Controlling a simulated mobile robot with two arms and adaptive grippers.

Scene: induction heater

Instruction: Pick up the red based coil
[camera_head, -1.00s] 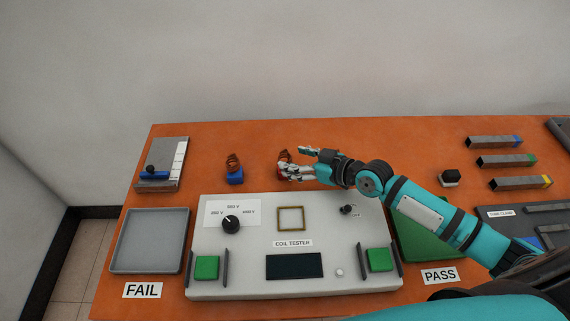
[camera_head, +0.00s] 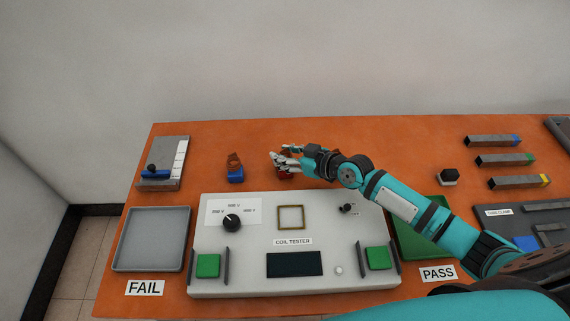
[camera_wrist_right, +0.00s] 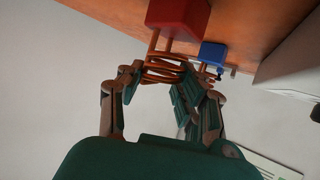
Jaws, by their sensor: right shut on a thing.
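The red based coil has a red block base (camera_wrist_right: 178,17) and copper windings (camera_wrist_right: 163,68), both clear in the right wrist view. My right gripper (camera_head: 283,161) is at the coil, behind the coil tester. In the right wrist view its fingers (camera_wrist_right: 163,82) are shut on the copper windings, one on each side. I cannot tell whether the base is clear of the table. My left gripper is not in view.
A blue based coil (camera_head: 235,175) stands to the left. The white coil tester (camera_head: 250,268) lies in front. The grey FAIL tray (camera_head: 126,238) is at left, the green PASS tray (camera_head: 408,240) at right under my arm. Several bars (camera_head: 492,142) lie at far right.

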